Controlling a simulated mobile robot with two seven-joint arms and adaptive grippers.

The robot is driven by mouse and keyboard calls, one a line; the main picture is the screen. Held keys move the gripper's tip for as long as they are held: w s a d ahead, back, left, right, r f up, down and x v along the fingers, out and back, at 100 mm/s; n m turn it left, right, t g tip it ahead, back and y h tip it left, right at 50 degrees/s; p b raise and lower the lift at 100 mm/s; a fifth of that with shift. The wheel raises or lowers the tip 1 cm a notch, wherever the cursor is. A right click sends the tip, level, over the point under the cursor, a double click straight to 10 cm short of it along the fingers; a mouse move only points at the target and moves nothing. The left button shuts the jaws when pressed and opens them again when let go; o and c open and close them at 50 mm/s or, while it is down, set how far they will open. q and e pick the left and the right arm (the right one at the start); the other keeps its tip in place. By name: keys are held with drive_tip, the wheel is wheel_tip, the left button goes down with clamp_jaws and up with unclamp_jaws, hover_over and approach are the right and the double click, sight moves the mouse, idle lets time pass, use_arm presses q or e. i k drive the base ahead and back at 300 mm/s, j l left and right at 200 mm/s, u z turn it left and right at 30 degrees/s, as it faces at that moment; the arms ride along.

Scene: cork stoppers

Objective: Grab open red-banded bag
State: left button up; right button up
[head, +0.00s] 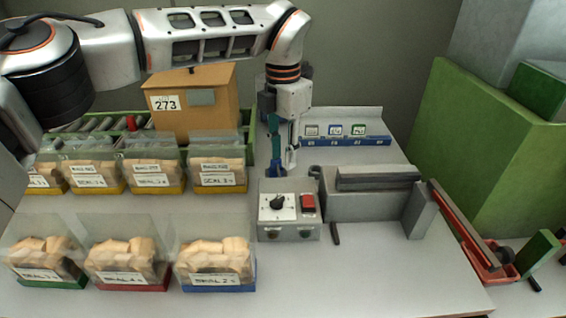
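The red-banded bag (128,262) stands upright in the middle of the front row. It is a clear bag of cork stoppers with a white label and a red band at its base. Its clear upper part stands up above the corks; whether its mouth is open I cannot tell. My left gripper (282,168) points down behind the control box, right of and farther back than this bag. Its two fingers look apart, with nothing visible between them. My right gripper is not in view.
A green-banded bag (43,260) and a blue-banded bag (215,264) flank the red-banded one closely. More bags (218,173) stand in a row behind. A grey sealer-like machine (370,200) with a control box (289,212) stands to the right. The front right table (370,280) is clear.

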sight(119, 252)
drive_tip(key=k, duration=1)
